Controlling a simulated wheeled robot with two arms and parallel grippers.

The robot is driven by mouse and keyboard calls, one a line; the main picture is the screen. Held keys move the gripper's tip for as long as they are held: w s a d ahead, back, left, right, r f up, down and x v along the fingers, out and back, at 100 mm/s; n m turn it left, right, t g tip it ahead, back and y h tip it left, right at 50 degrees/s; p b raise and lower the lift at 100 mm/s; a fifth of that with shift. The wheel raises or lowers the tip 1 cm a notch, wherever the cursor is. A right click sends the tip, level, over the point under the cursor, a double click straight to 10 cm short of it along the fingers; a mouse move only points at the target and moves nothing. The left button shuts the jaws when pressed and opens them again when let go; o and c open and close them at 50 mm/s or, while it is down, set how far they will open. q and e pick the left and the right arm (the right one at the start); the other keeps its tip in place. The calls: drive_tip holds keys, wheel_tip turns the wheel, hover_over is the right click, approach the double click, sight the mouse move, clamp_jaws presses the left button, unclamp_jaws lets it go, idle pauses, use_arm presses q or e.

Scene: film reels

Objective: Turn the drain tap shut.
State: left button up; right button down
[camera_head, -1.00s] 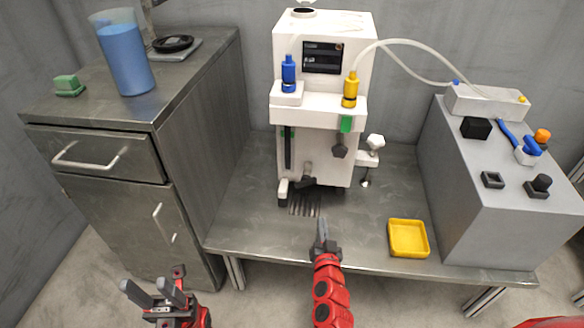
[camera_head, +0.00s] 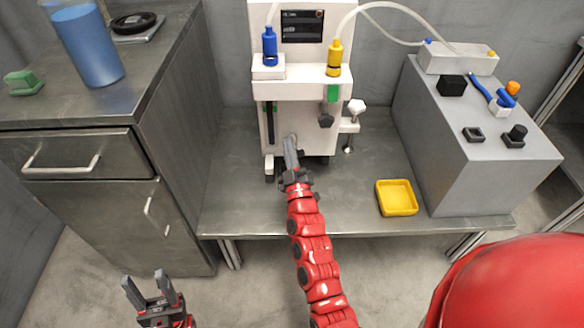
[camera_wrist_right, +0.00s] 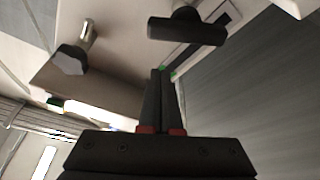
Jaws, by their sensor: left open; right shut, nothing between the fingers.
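The drain tap (camera_wrist_right: 186,30) shows in the right wrist view as a black T-shaped handle on a short stem, low on the front of the white machine (camera_head: 305,88). My right gripper (camera_head: 289,140) is shut and empty, in front of the machine's lower front. In the right wrist view its fingertips (camera_wrist_right: 163,73) lie close to the tap handle, with a gap in the picture; I cannot tell contact for sure. In the head view the gripper and arm hide the tap. My left gripper (camera_head: 144,278) is open and empty, low at the left, away from the machine.
A dark grey knob (camera_head: 326,120) and a white knob (camera_head: 356,105) stick out at the machine's right. A yellow tray (camera_head: 397,198) lies on the bench. A grey block (camera_head: 470,170) stands at the right, a metal cabinet (camera_head: 175,90) at the left. Bench left of the machine is clear.

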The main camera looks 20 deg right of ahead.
drive_tip(key=shift+s+d+f+b, duration=0.2)
drive_tip(key=shift+d+f, duration=0.1)
drive_tip(key=shift+f, duration=0.25)
drive_tip(key=shift+s+d+f+b, duration=0.1)
drive_tip(key=shift+d+f+b, duration=0.15)
drive_tip(key=shift+f, duration=0.35)
drive_tip(key=shift+s+d+f+b, duration=0.15)
drive_tip(key=shift+d+f, duration=0.2)
drive_tip(key=shift+f, duration=0.2)
